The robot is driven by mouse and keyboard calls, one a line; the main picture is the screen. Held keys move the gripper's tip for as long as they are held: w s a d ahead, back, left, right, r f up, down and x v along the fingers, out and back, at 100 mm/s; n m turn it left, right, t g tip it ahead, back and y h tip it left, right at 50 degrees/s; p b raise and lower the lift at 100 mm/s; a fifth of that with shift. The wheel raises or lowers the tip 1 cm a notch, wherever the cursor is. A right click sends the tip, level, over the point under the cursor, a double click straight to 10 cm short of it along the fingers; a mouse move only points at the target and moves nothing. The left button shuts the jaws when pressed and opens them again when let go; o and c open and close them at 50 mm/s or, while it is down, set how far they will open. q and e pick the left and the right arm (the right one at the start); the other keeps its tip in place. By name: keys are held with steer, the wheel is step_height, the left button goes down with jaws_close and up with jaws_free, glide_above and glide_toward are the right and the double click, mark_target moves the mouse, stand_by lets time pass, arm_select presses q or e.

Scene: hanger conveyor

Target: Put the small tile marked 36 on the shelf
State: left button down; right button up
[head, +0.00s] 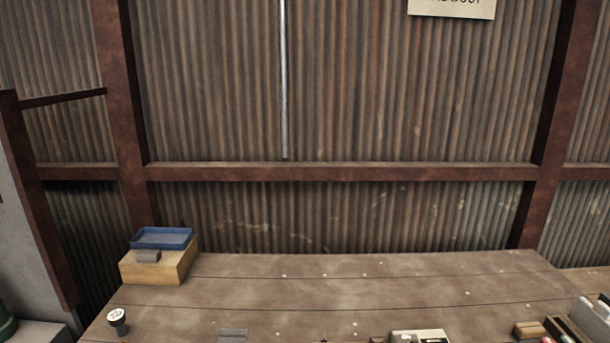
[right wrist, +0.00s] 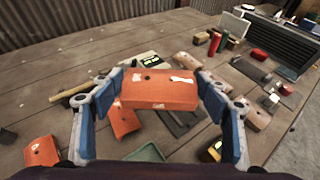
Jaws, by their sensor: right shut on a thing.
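In the right wrist view my right gripper (right wrist: 160,80) is shut on an orange block (right wrist: 158,92), one finger at each end. The block has a dark spot and white patches on its face, and it is held above the wooden table (right wrist: 65,92). No number 36 can be read in either view, so I cannot tell which thing is the tile. No shelf can be made out for sure. My left gripper is not in view.
More orange pieces (right wrist: 42,151) lie below the held block. A red cylinder (right wrist: 222,42) and a black case (right wrist: 268,52) stand farther right. In the head view a blue tray (head: 162,238) sits on a wooden box (head: 150,272); the table's back middle is clear.

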steer(key=shift+a+m+g+h, duration=0.15)
steer(key=shift+m+g+h, duration=0.45)
steer(key=shift+m+h, duration=0.15)
steer(key=shift+s+m+g+h, duration=0.1)
steer(key=shift+m+g+h, duration=0.45)
steer(key=shift+m+g, duration=0.1)
steer(key=shift+w+r+n+t+y, duration=0.2)
steer(key=shift+n+t+y, duration=0.25)
steer(key=shift+t, duration=0.2)
steer(key=shift+n+t+y, duration=0.6)
steer(key=shift+n+y, duration=0.05)
steer(key=shift+n, duration=0.1)
steer(key=shift+s+a+f+n+t+y, duration=0.1)
steer(key=shift+s+f+n+t+y, duration=0.1)
steer(key=shift+n+y, duration=0.35)
steer(key=shift+s+f+n+t+y, duration=0.1)
steer(key=shift+n+t+y, duration=0.1)
steer(key=shift+n+y, duration=0.3)
